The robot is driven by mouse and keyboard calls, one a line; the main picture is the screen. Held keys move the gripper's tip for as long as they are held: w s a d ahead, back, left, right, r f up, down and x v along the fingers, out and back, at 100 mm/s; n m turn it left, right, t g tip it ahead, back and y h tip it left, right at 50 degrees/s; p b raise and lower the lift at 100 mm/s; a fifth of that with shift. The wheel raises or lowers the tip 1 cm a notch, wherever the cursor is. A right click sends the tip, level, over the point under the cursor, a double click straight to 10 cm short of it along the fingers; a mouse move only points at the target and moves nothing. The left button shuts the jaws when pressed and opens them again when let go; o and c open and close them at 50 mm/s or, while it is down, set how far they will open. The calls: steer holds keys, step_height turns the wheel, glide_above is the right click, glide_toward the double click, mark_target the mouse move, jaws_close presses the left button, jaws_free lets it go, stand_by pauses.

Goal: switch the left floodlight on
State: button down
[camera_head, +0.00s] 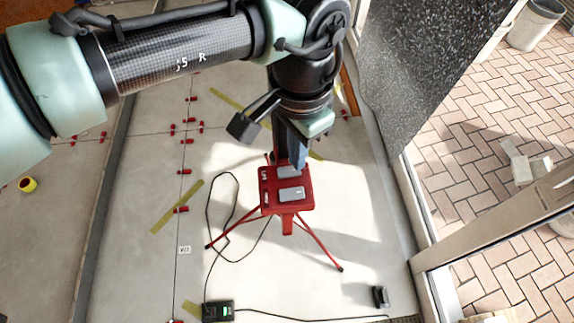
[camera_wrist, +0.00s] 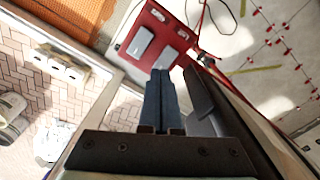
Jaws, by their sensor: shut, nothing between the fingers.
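A red switch box (camera_head: 286,204) stands on a red tripod on the floor; it also shows in the wrist view (camera_wrist: 128,62). Its face carries two grey rectangular switches, a near one (camera_head: 291,193) and a far one (camera_head: 287,171); they also show in the wrist view, one (camera_wrist: 140,41) on the left and one (camera_wrist: 161,58) on the right. Small white marks sit along one side of the face. My gripper (camera_head: 300,166) is shut and empty, its tips (camera_wrist: 162,73) over the box beside the far switch, partly hiding it. I cannot tell contact. No floodlight head is clearly visible.
A black cable (camera_head: 225,230) runs loosely on the floor around the tripod to a small black-green device (camera_head: 218,311). A dark speckled slab (camera_head: 420,70) and a door frame (camera_head: 490,230) stand on the right. Red tile clips and yellow tape lie left.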

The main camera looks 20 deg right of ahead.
steer(key=shift+f+b, duration=0.5)
steer(key=shift+f, duration=0.45)
stand_by(0.3)
step_height(320, 180, up, 7)
steer(key=p, duration=0.7)
stand_by(0.3)
